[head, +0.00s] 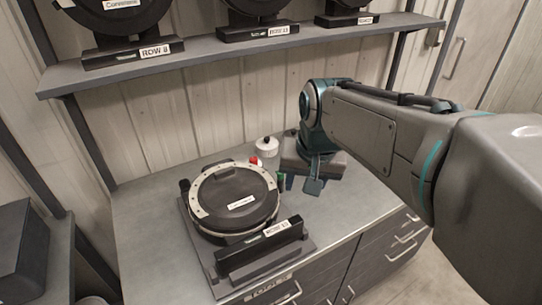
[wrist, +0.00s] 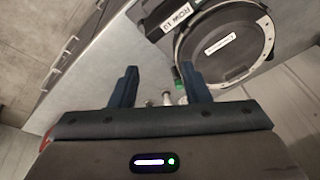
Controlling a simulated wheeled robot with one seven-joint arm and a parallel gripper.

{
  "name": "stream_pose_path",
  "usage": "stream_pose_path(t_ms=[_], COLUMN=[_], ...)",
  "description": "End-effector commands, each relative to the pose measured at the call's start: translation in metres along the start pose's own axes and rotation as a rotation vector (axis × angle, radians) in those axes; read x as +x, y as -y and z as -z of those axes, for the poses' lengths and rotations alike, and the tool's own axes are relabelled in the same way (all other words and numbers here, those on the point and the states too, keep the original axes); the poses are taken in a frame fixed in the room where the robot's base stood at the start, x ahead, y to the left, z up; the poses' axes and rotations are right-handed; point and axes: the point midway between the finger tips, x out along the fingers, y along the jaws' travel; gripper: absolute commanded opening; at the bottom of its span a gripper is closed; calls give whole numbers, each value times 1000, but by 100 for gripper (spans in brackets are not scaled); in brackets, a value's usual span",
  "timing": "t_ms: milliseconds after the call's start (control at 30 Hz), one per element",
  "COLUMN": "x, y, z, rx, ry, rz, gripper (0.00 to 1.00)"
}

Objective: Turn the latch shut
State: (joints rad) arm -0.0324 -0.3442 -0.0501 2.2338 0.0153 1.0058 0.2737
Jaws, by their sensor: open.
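The seed meter (head: 205,195) is a round black disc housing with a pale rim, lying on a dark base on the bench. It also shows in the wrist view (wrist: 222,45). A small green-marked part, apparently the latch (head: 281,180), is at the meter's right edge. In the wrist view the green part (wrist: 180,84) shows beside the right finger, with small pale metal parts near it. My gripper (head: 301,184) is open and empty, just right of the meter. In the wrist view the gripper (wrist: 160,75) has its fingers apart. Contact with the latch cannot be told.
A labelled dark block (head: 262,248) stands along the meter's front edge. A white container (head: 267,147) and a small red-topped item (head: 254,162) are behind the meter. A shelf (head: 215,50) with more meters hangs above. The bench (head: 150,215) is clear at left.

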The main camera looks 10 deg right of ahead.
Motion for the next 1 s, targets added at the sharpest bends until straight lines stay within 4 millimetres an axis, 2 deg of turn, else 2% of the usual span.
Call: stream_pose_path(t_ms=[33,167,300,500,600,733,867,1000], x=[1,4,16,40,50,58,66,83], y=[6,18,31,46,51,55,56,53], z=[20,65,112,164,180,190,192,187], rx=[61,239,427,652,728,783,801,801], ry=[25,77,123,163,171,176,179,180], rz=[-4,-25,-62,-130,-157,-178,-186,-186], gripper=[43,43,43,43,43,43,43,43])
